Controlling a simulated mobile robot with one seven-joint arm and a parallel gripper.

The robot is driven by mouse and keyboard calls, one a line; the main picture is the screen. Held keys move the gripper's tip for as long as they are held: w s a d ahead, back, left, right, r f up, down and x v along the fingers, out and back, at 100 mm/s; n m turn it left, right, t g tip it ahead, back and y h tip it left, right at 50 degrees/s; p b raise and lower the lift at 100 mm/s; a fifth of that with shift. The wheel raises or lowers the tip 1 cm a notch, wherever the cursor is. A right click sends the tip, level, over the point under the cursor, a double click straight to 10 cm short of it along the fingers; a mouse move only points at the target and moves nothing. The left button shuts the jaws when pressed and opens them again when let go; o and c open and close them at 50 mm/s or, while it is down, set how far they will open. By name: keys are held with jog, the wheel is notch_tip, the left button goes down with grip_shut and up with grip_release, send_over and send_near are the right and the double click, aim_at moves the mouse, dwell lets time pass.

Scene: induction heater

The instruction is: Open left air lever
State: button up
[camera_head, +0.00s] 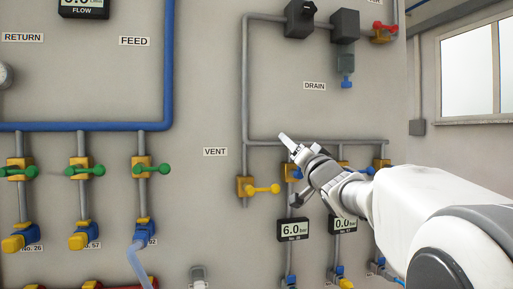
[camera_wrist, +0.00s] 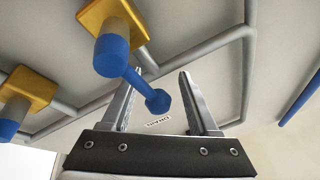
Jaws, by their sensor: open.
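The left air valve is a yellow block (camera_head: 288,174) on a grey pipe, with a blue lever partly hidden by my gripper (camera_head: 294,168). In the wrist view, the blue lever (camera_wrist: 131,72) runs from its hub on the yellow block (camera_wrist: 113,22) to a round knob (camera_wrist: 158,101). My gripper (camera_wrist: 158,76) is open, and the knob appears between its two fingers. I cannot tell whether either finger touches the lever.
A second yellow valve block (camera_wrist: 25,88) with a blue lever stands beside it. The VENT valve with a yellow lever (camera_head: 263,189) is close on the left in the head view. A 6.0 bar gauge (camera_head: 293,229) hangs below. Grey pipes (camera_head: 315,142) run along the wall.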

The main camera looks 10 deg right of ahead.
jog(key=shift+s, duration=0.15)
jog(key=v, duration=1.7)
jog(key=shift+b, duration=0.3)
jog(key=shift+f, duration=0.1)
jog(key=s+a+f+n+g+p, duration=0.3)
jog(key=s+a+f+g+p, duration=0.2)
jog(key=s+f+g, duration=0.3)
jog(key=s+a+f+n+g+p, duration=0.3)
jog(key=s+a+f+g+p, duration=0.2)
jog(key=s+f, duration=0.5)
jog(key=a+f+g, duration=0.1)
jog(key=a+g, duration=0.1)
jog(key=g, duration=0.1)
jog(key=shift+s+a+h, duration=0.2)
jog(key=shift+s+h, duration=0.1)
jog(key=shift+h, duration=0.1)
